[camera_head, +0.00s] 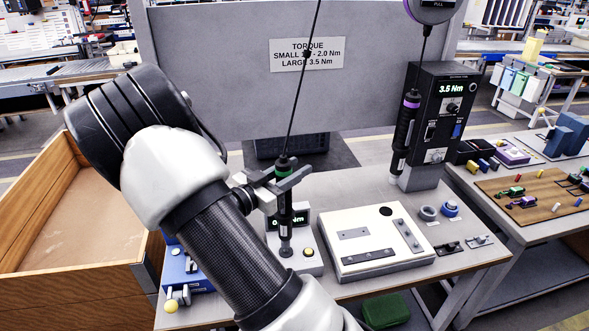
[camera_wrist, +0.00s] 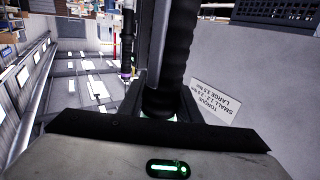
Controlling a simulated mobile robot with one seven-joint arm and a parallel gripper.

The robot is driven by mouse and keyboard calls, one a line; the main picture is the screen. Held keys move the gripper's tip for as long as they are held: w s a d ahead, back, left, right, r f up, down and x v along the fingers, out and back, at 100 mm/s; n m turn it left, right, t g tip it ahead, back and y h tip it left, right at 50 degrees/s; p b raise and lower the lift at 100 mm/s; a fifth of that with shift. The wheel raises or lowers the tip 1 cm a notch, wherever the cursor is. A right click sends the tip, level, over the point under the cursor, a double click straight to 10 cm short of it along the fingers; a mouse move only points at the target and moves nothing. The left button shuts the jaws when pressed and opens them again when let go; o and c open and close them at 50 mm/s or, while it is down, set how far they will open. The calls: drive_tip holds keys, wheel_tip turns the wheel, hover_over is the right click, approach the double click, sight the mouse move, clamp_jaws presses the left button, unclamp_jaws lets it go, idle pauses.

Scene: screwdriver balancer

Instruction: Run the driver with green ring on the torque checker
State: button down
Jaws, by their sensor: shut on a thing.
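The driver with green ring (camera_head: 284,206) hangs upright from a cable. My gripper (camera_head: 283,182) is shut on it just below its green ring, near the top. Its lower end comes down at the torque checker (camera_head: 307,262), a small light box with a yellow button and a green readout partly hidden by the driver. The tip seems to meet the checker's top, but I cannot tell whether it is seated. In the wrist view the black ribbed driver (camera_wrist: 179,45) stands between my gripper's fingers (camera_wrist: 160,100).
A driver with a purple ring (camera_head: 405,130) hangs at the right by a black unit (camera_head: 440,110) reading 3.5 Nm. A white fixture block (camera_head: 375,262) sits right of the checker. A wooden crate (camera_head: 60,230) stands at left. A grey panel (camera_head: 220,90) stands behind.

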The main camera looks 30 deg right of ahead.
drive_tip(key=shift+f, duration=0.35)
drive_tip(key=shift+f+b, duration=0.6)
drive_tip(key=shift+b, duration=0.05)
drive_tip(key=shift+s+f+b, duration=0.1)
drive_tip(key=shift+f+b, duration=0.35)
drive_tip(key=shift+f, duration=0.2)
idle(1.6)
wheel_tip(320, 180, up, 6)
drive_tip(key=p, duration=0.4)
drive_tip(key=shift+p, duration=0.35)
drive_tip(key=shift+w+r, duration=0.1)
drive_tip(key=shift+w, duration=0.1)
